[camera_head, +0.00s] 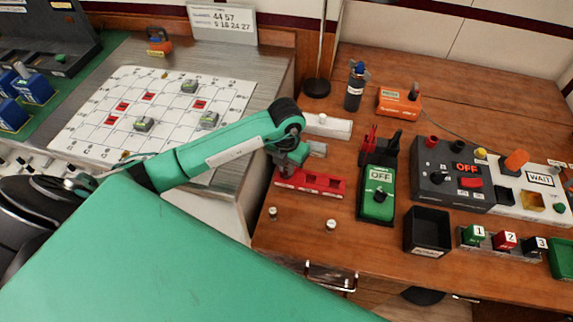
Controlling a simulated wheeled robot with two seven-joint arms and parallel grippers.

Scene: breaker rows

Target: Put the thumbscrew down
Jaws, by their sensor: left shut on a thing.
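My left gripper (286,168) points down at the left end of a red block with several recesses (322,183) on the wooden desk. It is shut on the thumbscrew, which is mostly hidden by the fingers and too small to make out. I cannot tell whether the thumbscrew touches the red block. Two small pale knob-like pieces, one on the left (273,212) and one on the right (331,225), stand on the desk in front of the block. My right gripper is not in view.
A green meter marked OFF (377,193) stands right of the red block, with a black open box (427,232) beyond it. A white bar (328,126) lies behind. A dark blue bottle (355,88) stands farther back. Bare desk lies around the two small pieces.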

